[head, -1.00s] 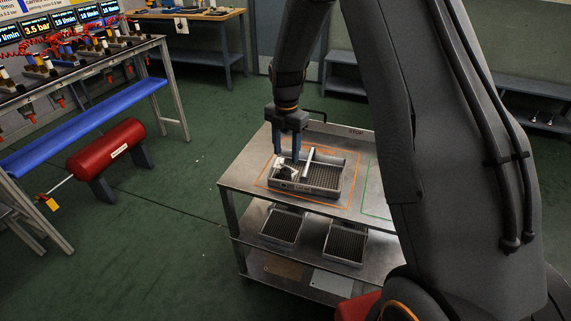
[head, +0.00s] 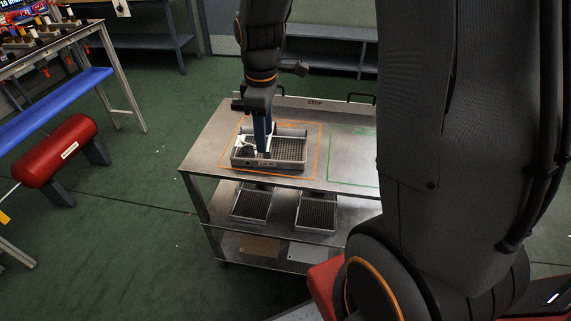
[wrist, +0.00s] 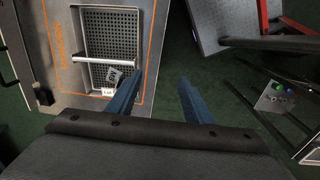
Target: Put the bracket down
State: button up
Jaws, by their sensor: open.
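The bracket (wrist: 115,77), a small pale grey piece, lies inside the wire-bottomed tray (wrist: 83,45) near its labelled end in the wrist view. My gripper (head: 263,150) has long blue fingers and points down by that end. In the wrist view my gripper (wrist: 163,82) is open and empty, with floor showing between its fingers. The bracket is outside the gap, beyond the left finger. I cannot tell the fingers' exact height.
The tray stands inside an orange outline on the metal cart (head: 205,155). A green-outlined area (head: 352,150) to its right looks clear. A pale bar (wrist: 105,58) crosses the tray. Two more trays (head: 250,205) sit on the shelf below. A red tank (head: 60,150) stands left.

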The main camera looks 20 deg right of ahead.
jog(key=s+m, duration=1.1)
jog(key=s, duration=0.2)
jog(key=shift+d+f, duration=0.15)
jog(key=shift+d, duration=0.05)
